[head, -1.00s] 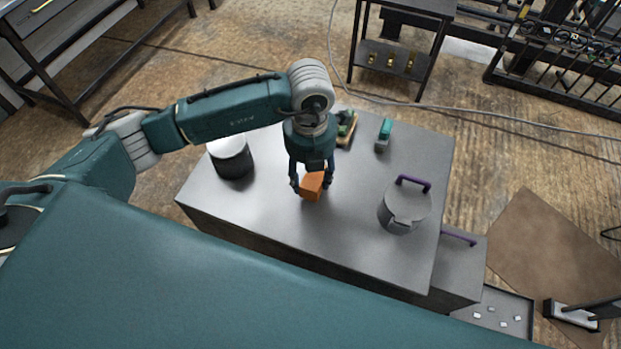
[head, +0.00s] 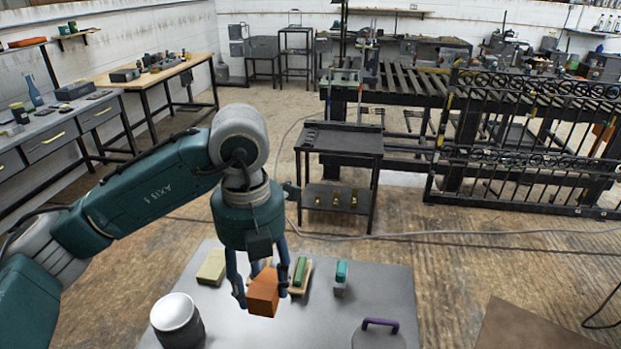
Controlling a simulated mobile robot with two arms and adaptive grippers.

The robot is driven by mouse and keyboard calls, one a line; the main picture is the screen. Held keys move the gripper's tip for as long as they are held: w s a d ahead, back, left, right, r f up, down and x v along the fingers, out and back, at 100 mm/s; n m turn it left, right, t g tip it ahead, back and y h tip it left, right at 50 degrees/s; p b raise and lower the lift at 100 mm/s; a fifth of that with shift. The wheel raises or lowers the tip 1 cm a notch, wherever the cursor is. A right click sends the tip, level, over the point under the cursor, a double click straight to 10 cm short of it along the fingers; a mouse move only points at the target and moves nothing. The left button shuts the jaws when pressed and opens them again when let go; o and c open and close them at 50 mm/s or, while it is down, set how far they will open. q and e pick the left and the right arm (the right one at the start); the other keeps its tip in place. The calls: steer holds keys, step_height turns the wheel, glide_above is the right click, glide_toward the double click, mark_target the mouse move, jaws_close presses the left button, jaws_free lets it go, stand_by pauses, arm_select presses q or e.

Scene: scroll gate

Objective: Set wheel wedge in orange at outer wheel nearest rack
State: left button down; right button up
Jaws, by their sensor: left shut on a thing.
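I cannot tell exactly how high the wedge is above the tabletop. A black scroll gate (head: 530,145) stands on the right, well away from the gripper. Its wheels are too small and dark to make out. I cannot tell for sure which thing is the rack. My right gripper is not in view.
The table also holds a white-topped pot (head: 178,318), a yellowish block (head: 211,267), a green-topped block (head: 300,275), a teal-topped item (head: 341,276) and a lidded pot's purple handle (head: 380,322). A black cart (head: 340,143) stands beyond. A cable crosses the open floor.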

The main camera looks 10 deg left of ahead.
arm_select(q)
steer(key=m, duration=0.3)
steer(key=f+m, duration=0.1)
steer(key=m, duration=0.1)
steer(key=shift+s+a, duration=0.4)
steer(key=m, duration=0.4)
steer(key=shift+s+a+f+m, duration=0.3)
steer(key=shift+s+a+f, duration=0.05)
steer(key=shift+s+a, duration=0.05)
steer(key=s+a+f+m, duration=0.1)
steer(key=s+f+m, duration=0.1)
steer(key=m, duration=1.1)
steer(key=s+a+f+m, duration=0.2)
steer(key=s+m, duration=0.2)
steer(key=m, duration=0.9)
steer(key=shift+a, duration=0.1)
